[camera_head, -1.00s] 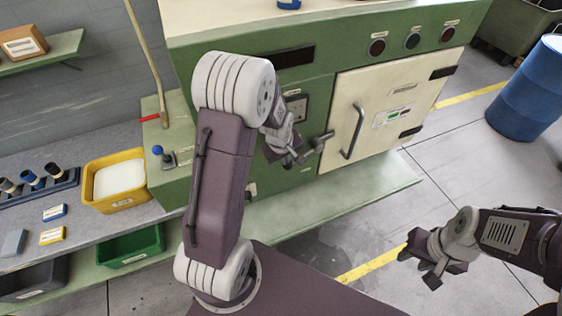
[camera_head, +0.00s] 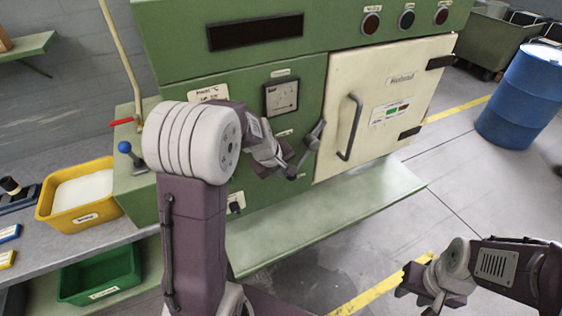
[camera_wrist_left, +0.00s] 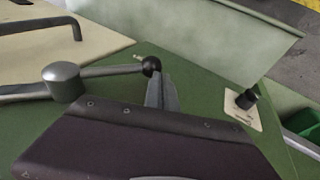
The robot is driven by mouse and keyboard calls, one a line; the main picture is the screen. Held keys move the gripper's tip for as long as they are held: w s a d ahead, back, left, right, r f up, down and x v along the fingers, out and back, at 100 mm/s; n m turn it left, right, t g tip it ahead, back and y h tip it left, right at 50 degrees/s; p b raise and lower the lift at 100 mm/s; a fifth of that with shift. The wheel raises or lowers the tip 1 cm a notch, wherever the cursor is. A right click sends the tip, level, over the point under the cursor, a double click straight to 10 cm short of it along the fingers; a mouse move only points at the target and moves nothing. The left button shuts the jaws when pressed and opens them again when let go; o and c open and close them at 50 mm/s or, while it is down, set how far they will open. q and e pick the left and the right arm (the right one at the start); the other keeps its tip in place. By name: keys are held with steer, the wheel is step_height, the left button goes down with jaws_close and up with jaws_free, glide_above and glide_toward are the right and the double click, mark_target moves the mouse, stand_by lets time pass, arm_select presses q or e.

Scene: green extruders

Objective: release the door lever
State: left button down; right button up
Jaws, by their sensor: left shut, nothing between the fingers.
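The door lever (camera_head: 314,136) is a grey handle on the green machine, at the left edge of the cream door (camera_head: 385,100). The door looks closed. In the left wrist view the lever's round hub (camera_wrist_left: 63,81) and arm show, with a black ball knob (camera_wrist_left: 151,66) at the end. My left gripper (camera_head: 293,172) is below and left of the lever, shut and empty. In the left wrist view its fingertips (camera_wrist_left: 162,90) are right by the knob; I cannot tell whether they touch. My right gripper (camera_head: 422,296) is low at the right, away from the machine; its jaw opening is unclear.
The cream door has a fixed bar handle (camera_head: 350,127). A green ledge (camera_head: 330,212) juts out below. A gauge (camera_head: 281,97) is above my left gripper. A yellow bin (camera_head: 52,215) and a green bin (camera_head: 100,280) are at left. A blue barrel (camera_head: 520,95) stands at right on open floor.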

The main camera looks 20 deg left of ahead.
mark_target(289, 178)
arm_select(q)
steer(key=f+t+b, duration=0.1)
steer(key=b, duration=0.3)
steer(key=w+d+f+t+h+b, duration=0.1)
steer(key=f+b, duration=0.1)
steer(key=b, duration=0.2)
steer(key=w+f+t+h+b, duration=0.1)
steer(key=b, duration=0.4)
steer(key=shift+w+d+f+n, duration=0.1)
steer(key=shift+d+f+n, duration=0.2)
steer(key=shift+d, duration=0.1)
steer(key=shift+w+d+f+b, duration=0.1)
steer(key=shift+w+d+b, duration=0.2)
steer(key=shift+b, duration=0.7)
steer(key=shift+s, duration=0.1)
